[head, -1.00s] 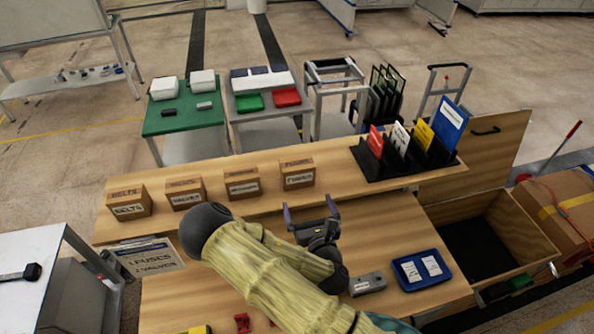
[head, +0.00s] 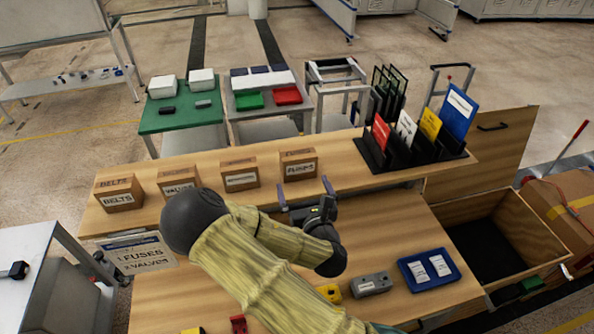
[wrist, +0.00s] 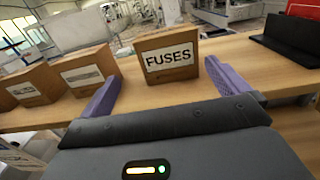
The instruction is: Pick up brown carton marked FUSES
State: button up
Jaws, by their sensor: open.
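The brown carton marked FUSES (head: 299,166) stands upright on the raised wooden shelf, rightmost in a row of cartons. In the wrist view the FUSES carton (wrist: 169,54) sits ahead, label facing me, between the lines of the two purple fingers. My gripper (head: 304,192) is open and empty, just in front of and slightly below the carton in the head view. In the wrist view my gripper (wrist: 168,88) spreads wider than the carton. I cannot tell whether the fingertips reach beside the carton.
To its left stand cartons marked BELTS (head: 119,194) and VALVES (head: 179,184), and another labelled carton (head: 239,176). A black rack (head: 411,158) with coloured folders stands to the right. A blue tray (head: 428,270) lies on the lower bench. An open drawer (head: 490,243) is at right.

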aim_at(300, 168)
jog(key=shift+w+d+f+b, duration=0.15)
jog(key=shift+w+f+b, duration=0.15)
jog(key=shift+b, duration=1.75)
jog(key=shift+d+b, duration=0.1)
jog(key=shift+b, duration=0.4)
jog(key=x, duration=0.4)
jog(key=b+x, duration=0.1)
jog(key=x, duration=0.1)
jog(key=shift+w+r, duration=0.25)
jog(key=shift+w, duration=0.05)
jog(key=shift+w+f, duration=0.1)
jog(key=shift+w, duration=0.15)
